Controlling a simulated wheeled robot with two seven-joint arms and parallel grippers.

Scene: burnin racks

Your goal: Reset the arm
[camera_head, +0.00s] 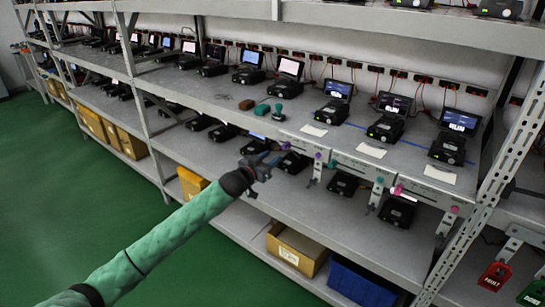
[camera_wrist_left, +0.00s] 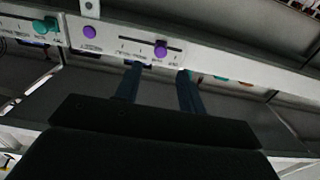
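My left arm, in a green sleeve, reaches in from the lower left of the head view. Its dark left gripper (camera_head: 262,163) is in front of the middle shelf's edge. In the left wrist view its two blue-grey fingers (camera_wrist_left: 159,82) stand apart with nothing held between them. A purple slider knob (camera_wrist_left: 161,49) on a white panel (camera_wrist_left: 112,41) shows just beyond the fingertips. I cannot tell whether they touch it. My right gripper is not in view.
The metal rack's middle shelf (camera_head: 215,90) holds several black devices with small screens. White slider panels (camera_head: 355,167) hang along its front edge. A cardboard box (camera_head: 297,250) and a blue bin (camera_head: 362,283) sit below. The green floor (camera_head: 75,200) at left is clear.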

